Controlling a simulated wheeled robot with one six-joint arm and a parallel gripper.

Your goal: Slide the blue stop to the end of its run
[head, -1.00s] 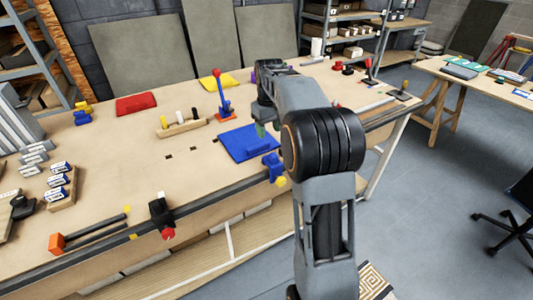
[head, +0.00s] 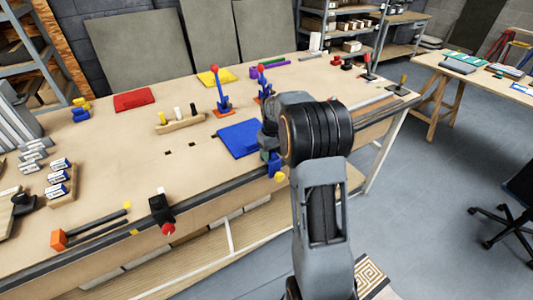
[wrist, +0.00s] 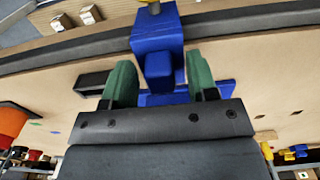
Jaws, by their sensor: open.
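The blue stop (head: 275,171) with a yellow knob sits on the dark rail (head: 202,208) along the bench's front edge. In the head view my arm partly hides it. In the wrist view the blue stop (wrist: 157,38) is at top centre, and its narrower part lies between my gripper's green fingers (wrist: 159,66). My gripper is open, with a finger on each side of the stop.
A blue panel (head: 237,139) lies flat on the bench behind the stop. A black clamp with a red knob (head: 161,211) is further left along the front edge. Blue toggle clamps with red tips (head: 223,97) stand farther back. The rail between black clamp and blue stop looks clear.

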